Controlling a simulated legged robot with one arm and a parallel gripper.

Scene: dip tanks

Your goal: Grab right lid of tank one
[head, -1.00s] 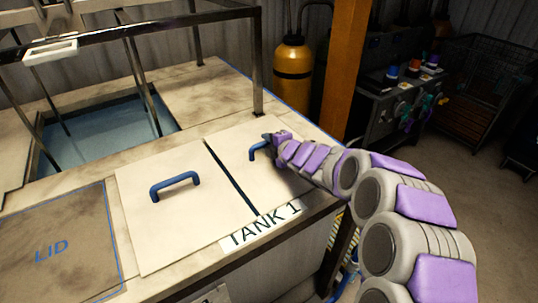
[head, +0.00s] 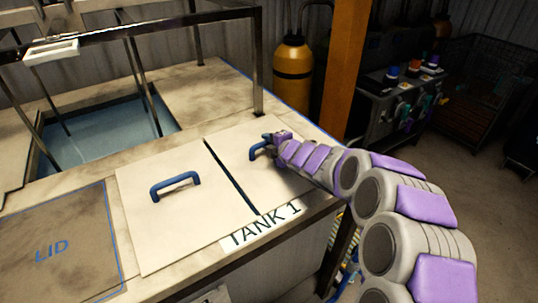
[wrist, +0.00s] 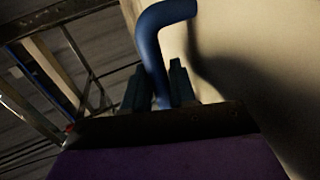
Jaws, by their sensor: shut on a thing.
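The right lid (head: 232,147) of tank one is a cream panel with a blue handle (head: 259,148). It lies flat on the tank top beside the left lid (head: 155,210), with a narrow dark gap between them. My gripper (head: 268,139) is at the right lid's handle. In the wrist view my gripper (wrist: 160,88) has its two dark fingers on either side of the blue handle (wrist: 152,45), shut on it. My gripper hides part of the handle in the head view.
The TANK 1 label (head: 262,224) is along the front edge. An open water tank (head: 100,135) with a dark metal frame (head: 257,60) stands behind. An orange post (head: 346,65) and a yellow cylinder (head: 292,70) are at the back. A marked LID area (head: 60,275) is at left.

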